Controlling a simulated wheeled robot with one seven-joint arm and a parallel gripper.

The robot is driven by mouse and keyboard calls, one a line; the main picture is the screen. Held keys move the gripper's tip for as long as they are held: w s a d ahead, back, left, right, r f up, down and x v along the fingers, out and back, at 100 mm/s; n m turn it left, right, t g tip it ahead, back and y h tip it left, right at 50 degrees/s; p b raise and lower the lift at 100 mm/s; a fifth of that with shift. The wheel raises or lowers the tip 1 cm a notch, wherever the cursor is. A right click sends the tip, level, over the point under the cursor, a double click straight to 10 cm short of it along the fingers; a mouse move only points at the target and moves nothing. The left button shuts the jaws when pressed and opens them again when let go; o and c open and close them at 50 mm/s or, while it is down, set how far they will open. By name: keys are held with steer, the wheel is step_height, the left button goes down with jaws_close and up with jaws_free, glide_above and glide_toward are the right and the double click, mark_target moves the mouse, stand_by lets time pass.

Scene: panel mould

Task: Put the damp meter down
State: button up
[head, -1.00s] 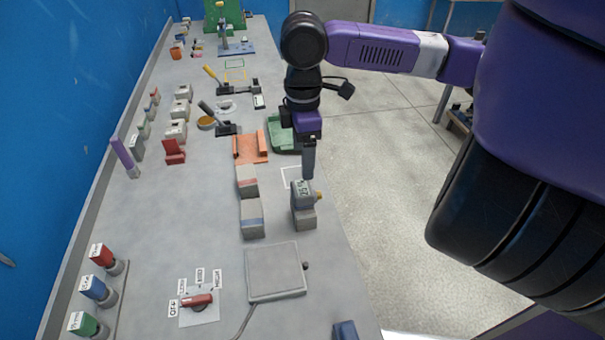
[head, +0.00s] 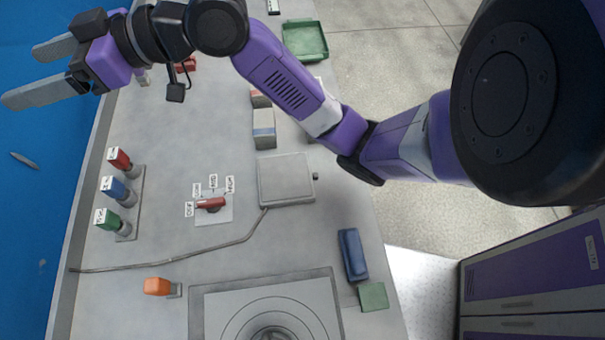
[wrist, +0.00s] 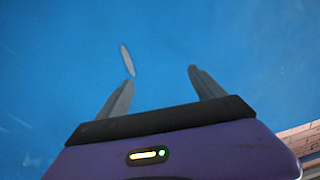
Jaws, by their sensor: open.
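My gripper (head: 20,75) is open and empty, at the upper left of the head view in front of the blue wall. In the wrist view its two fingers (wrist: 161,77) are spread apart with only blue wall between them. I cannot make out the damp meter now; my arm covers the part of the bench where the small grey device with a display stood. The wrist view does not show it either.
The grey bench holds grey blocks (head: 264,130), a square grey plate (head: 286,181), a red rotary switch (head: 211,204) and red, blue and green labelled pieces (head: 113,188) at left. A blue block (head: 353,255) lies near the right edge. A green tray (head: 305,41) is farther back.

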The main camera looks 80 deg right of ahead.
steer(key=s+a+f+m+t+h, duration=0.2)
steer(key=s+a+f+m+h, duration=0.15)
steer(key=s+f+m, duration=0.3)
steer(key=s+a+f+m+t+h, duration=0.1)
steer(key=s+a+f+m+h, duration=0.2)
steer(key=s+f+m+h, duration=0.4)
steer(key=s+d+f+n+g+y, duration=0.1)
steer(key=s+f+n, duration=0.3)
steer(key=s, duration=0.7)
steer(key=s+d+f+n+g+y, duration=0.1)
steer(key=s+f+n, duration=0.3)
steer(key=s, duration=0.8)
steer(key=shift+s+d+f+n+g+y, duration=0.15)
steer(key=shift+d+f+n+g+y, duration=0.15)
steer(key=shift+n+g+y, duration=0.35)
steer(key=shift+f+b, duration=0.5)
steer(key=shift+b, duration=0.05)
